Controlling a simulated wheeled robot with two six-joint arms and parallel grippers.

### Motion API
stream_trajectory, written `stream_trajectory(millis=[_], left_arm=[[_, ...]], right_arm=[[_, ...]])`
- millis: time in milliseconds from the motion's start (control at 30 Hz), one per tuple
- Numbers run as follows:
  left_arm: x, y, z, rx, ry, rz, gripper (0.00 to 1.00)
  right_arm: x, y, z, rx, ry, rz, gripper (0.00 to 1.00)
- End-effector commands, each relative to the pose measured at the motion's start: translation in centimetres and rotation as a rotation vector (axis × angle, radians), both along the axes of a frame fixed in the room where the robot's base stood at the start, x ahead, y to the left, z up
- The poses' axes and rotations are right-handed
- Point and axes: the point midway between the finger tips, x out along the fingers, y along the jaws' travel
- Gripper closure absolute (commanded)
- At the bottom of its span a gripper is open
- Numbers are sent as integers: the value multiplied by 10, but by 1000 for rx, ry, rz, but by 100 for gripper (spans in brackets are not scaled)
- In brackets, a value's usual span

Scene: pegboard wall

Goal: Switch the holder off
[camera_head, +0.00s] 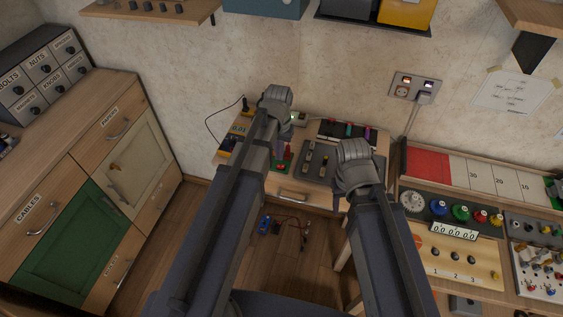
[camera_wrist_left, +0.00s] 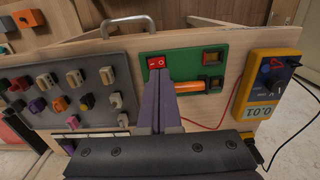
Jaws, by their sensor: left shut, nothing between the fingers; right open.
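The holder is a green plate (camera_wrist_left: 184,65) on the light wooden bench. It carries a red rocker switch (camera_wrist_left: 157,62), an orange cylinder and two small orange-lit square parts. My left gripper (camera_wrist_left: 159,76) is shut and empty, its purple fingertips right at the near edge of the red switch. I cannot tell whether they touch it or which way the rocker is tipped. In the head view, my left gripper (camera_head: 279,147) is over the bench, and the arm hides part of the plate. My right gripper (camera_head: 343,198) is open to the right, its fingers mostly hidden.
A yellow multimeter (camera_wrist_left: 270,85) with a red lead is right of the plate in the wrist view. A grey panel of several coloured switches (camera_wrist_left: 70,95) is on the left. A bench with knobs and a counter (camera_head: 453,231) stands right. Cabinets (camera_head: 70,190) stand left.

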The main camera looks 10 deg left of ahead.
Motion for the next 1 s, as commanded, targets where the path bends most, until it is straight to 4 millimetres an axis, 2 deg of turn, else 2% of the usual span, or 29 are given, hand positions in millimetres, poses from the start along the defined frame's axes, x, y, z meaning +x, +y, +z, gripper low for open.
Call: stream_trajectory(millis=[33, 400, 733, 867, 1000], left_arm=[[0, 0, 8, 0, 0, 0, 100], [0, 0, 34, 0, 0, 0, 100], [-2, -2, 33, 1, 1, -5, 100], [-34, -30, 33, 18, 10, -66, 100], [-87, -70, 33, 55, 27, -173, 100]], right_arm=[[0, 0, 8, 0, 0, 0, 50], [0, 0, 34, 0, 0, 0, 50], [0, 0, 33, 0, 0, 0, 50], [0, 0, 33, 0, 0, 0, 50], [0, 0, 33, 0, 0, 0, 50]])
